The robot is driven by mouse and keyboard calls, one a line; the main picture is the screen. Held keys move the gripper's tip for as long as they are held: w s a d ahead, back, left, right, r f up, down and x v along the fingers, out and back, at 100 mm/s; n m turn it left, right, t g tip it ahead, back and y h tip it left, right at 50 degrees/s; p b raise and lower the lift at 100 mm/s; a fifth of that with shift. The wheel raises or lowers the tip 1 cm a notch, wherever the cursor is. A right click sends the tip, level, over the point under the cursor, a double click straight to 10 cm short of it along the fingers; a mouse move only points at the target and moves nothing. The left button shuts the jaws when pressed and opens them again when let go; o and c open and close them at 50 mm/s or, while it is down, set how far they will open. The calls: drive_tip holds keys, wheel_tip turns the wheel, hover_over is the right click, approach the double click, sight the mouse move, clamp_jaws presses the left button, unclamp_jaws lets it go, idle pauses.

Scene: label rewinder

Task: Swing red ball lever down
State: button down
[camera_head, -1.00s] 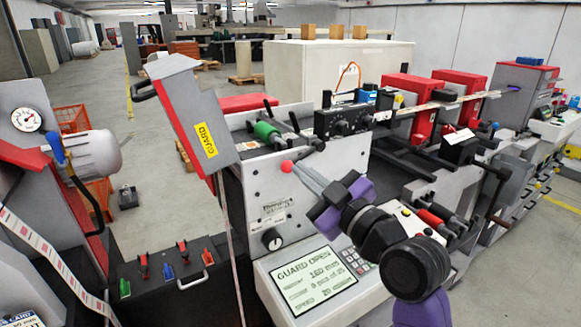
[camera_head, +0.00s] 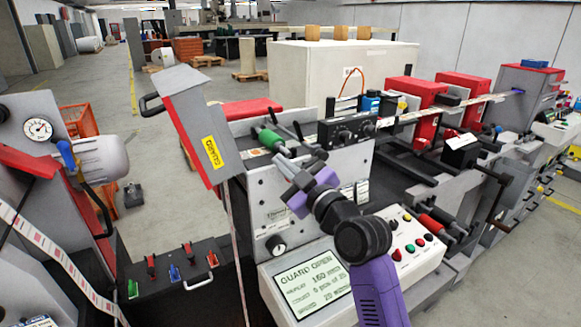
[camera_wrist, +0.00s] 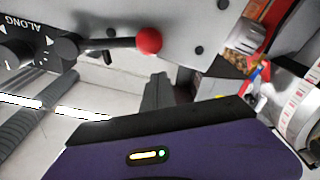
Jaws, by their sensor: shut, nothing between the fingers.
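The red ball (camera_wrist: 149,40) sits on the end of a dark lever rod (camera_wrist: 105,44) in the wrist view. The rod runs left to a dark hub (camera_wrist: 62,47) on the light machine panel. My gripper (camera_wrist: 158,82) is shut and empty, its grey fingers just below the ball in that picture. Whether they touch it I cannot tell. In the head view my gripper (camera_head: 284,176) is in front of the white machine face (camera_head: 268,205), and the red ball does not show there.
The grey guard (camera_head: 197,122) with a yellow label stands raised left of my gripper. A green roller (camera_head: 272,140) and a black control box (camera_head: 345,128) are above it. The screen (camera_head: 310,283) below reads "GUARD OPEN".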

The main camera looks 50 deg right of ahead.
drive_tip(key=shift+s+d+f, duration=0.3)
drive_tip(key=shift+d+f, duration=0.05)
drive_tip(key=shift+f, duration=0.3)
drive_tip(key=shift+s+d+f, duration=0.3)
drive_tip(key=shift+f, duration=0.3)
drive_tip(key=shift+f+b, duration=0.2)
drive_tip(key=shift+b, duration=0.1)
drive_tip(key=f+n+b, duration=0.2)
drive_tip(key=b, duration=0.3)
drive_tip(key=d+f+n+b, duration=0.1)
drive_tip(key=f+n+b, duration=0.1)
drive_tip(key=b, duration=0.3)
drive_tip(key=d+f+n+y+b, duration=0.1)
drive_tip(key=f+n+b, duration=0.1)
drive_tip(key=n+b, duration=0.1)
drive_tip(key=shift+s+d+b, duration=0.15)
drive_tip(key=shift+s+b, duration=0.2)
drive_tip(key=shift+b, duration=0.55)
drive_tip(key=s+d+f+n+g+b, duration=0.1)
drive_tip(key=d+f+n+b, duration=0.1)
drive_tip(key=d+n+b, duration=0.3)
drive_tip(key=shift+s+d+f+n+y+b, duration=0.3)
drive_tip(key=shift+n+b, duration=0.5)
drive_tip(key=shift+b, duration=1.5)
